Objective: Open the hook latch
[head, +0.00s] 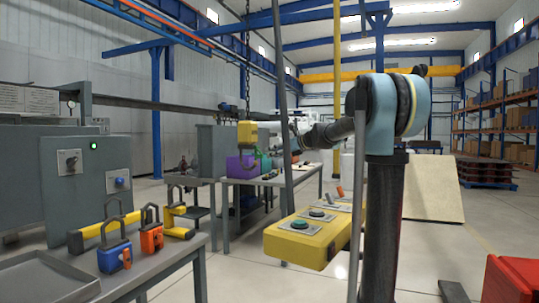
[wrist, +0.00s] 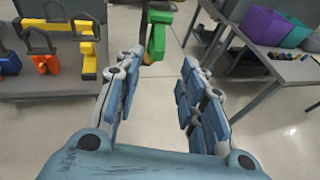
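A hook hangs on a chain (head: 247,60) below a yellow block (head: 247,133) in the head view. In the wrist view the hook's dark shank (wrist: 143,30) shows at the top middle, with a green piece (wrist: 157,42), seemingly the latch, along it. My gripper (wrist: 187,72) is open and empty. Its two blue-grey fingers are spread wide, and the green piece lies beyond their tips, apart from them. Whether the latch is open or shut I cannot tell. In the head view my gripper is small and hard to make out, right of the yellow block.
A grey bench with an orange padlock (head: 151,237) and a blue padlock (head: 114,254) stands at left. A table behind the hook carries a purple bin (wrist: 262,27). A yellow control box (head: 300,240) with buttons is at centre right in the head view. Floor between the tables is clear.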

